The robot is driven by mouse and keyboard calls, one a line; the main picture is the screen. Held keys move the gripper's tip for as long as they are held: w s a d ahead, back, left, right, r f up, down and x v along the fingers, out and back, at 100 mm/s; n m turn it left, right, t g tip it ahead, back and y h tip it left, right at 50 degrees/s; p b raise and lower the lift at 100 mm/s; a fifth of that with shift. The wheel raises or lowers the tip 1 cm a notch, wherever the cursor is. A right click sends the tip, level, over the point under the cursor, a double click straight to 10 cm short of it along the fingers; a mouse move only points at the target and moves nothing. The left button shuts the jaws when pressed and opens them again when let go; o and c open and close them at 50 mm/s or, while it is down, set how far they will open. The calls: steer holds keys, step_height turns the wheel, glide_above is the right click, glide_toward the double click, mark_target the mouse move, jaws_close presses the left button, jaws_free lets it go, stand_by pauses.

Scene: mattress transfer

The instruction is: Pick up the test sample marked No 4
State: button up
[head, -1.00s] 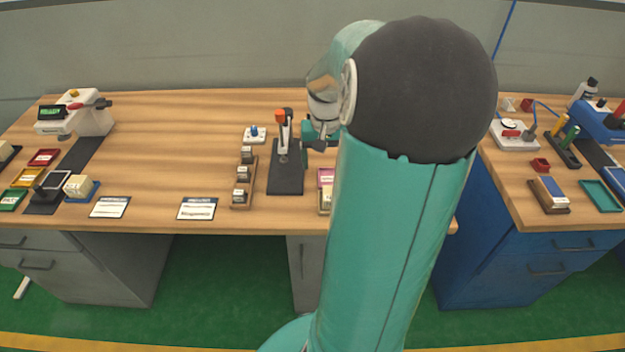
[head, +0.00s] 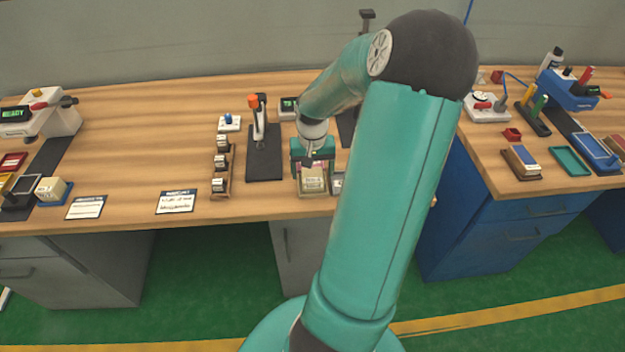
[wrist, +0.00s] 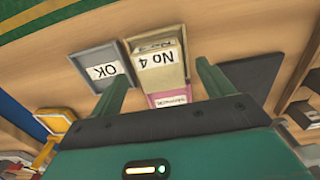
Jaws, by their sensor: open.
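In the head view the cream sample (head: 313,184) is near the front edge of the wooden bench, just below my gripper (head: 312,158). In the wrist view the fingers of my gripper (wrist: 161,72) are apart, one toward each side of the sample. They hold nothing. I cannot tell how far above the sample the fingertips are.
A grey tray marked OK (wrist: 92,56) lies beside the sample, and a pink labelled piece (wrist: 168,98) adjoins it. A dark stand with an orange top (head: 264,150) and a rack of small blocks (head: 221,170) stand to the left.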

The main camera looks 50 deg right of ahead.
mark_target(313, 174)
steer(key=shift+d+f, duration=0.1)
steer(key=shift+f, duration=1.4)
steer(key=c, duration=1.1)
steer(key=shift+o, duration=0.2)
